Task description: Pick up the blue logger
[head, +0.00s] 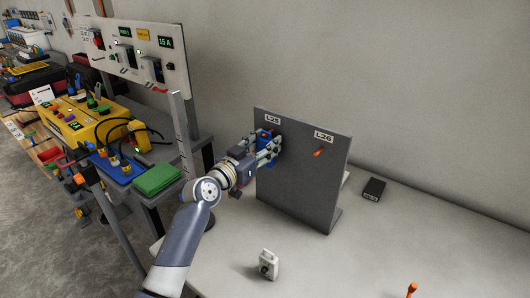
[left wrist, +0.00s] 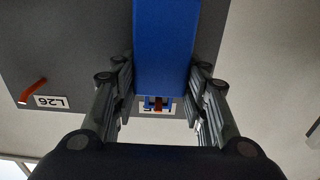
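The blue logger (head: 265,135) is at the upright grey panel (head: 300,190), under the label L25. In the left wrist view the logger (left wrist: 166,45) is a plain blue block running down from the top edge between the fingers. My left gripper (head: 267,151) reaches it from the left. Its fingers (left wrist: 164,85) lie along both sides of the logger, with no clear gap at the tips, so it looks shut on it. The fingers partly hide the logger in the head view. My right gripper is not in view.
An orange hook (head: 319,153) sticks out under label L26. A white device (head: 268,265), a black box (head: 374,189) and an orange-topped item (head: 411,290) stand on the pale table (head: 340,265).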

